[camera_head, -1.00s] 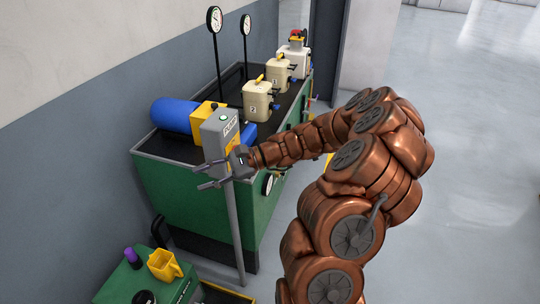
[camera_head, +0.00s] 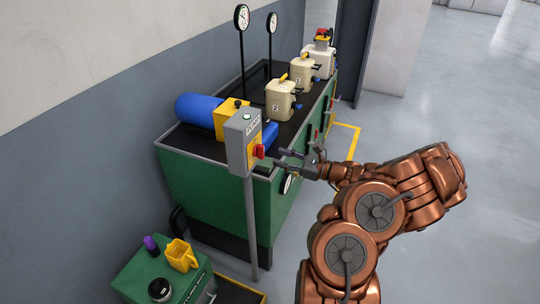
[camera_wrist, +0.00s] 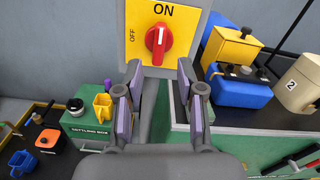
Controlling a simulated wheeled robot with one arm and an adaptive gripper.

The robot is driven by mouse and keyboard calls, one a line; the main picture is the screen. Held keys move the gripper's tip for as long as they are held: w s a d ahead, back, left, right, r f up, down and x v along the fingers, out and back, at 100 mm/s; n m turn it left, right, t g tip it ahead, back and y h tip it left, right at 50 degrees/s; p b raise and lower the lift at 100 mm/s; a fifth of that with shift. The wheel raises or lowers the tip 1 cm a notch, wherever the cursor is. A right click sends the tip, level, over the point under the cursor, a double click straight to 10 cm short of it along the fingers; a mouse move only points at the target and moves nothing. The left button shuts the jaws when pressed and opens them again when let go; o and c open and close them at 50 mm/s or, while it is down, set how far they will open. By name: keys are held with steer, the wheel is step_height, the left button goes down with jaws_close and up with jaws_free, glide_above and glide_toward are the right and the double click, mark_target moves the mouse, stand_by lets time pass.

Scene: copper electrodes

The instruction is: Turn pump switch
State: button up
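The pump switch is a grey box (camera_head: 243,140) on a post, with a yellow plate and a red knob (camera_head: 259,152). In the wrist view the red knob (camera_wrist: 159,40) stands upright at top centre, its white mark in line with the "ON" label above. "OFF" is at the left of the plate (camera_wrist: 142,12). My gripper (camera_head: 279,159) is open and empty, to the right of the knob and apart from it. In the wrist view both fingers (camera_wrist: 159,70) are spread below the knob.
A green tank (camera_head: 215,205) stands behind the post, carrying a blue motor (camera_head: 200,112) and cream containers (camera_head: 281,100). A green settling box (camera_head: 150,270) with a yellow jug (camera_head: 181,255) is at lower left. Open floor (camera_head: 420,110) lies to the right.

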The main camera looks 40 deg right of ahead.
mark_target(264, 153)
steer(key=shift+b+x, duration=0.65)
steer(key=shift+x, duration=1.9)
steer(key=shift+w+a, duration=0.25)
steer(key=shift+w, duration=0.05)
jaws_close()
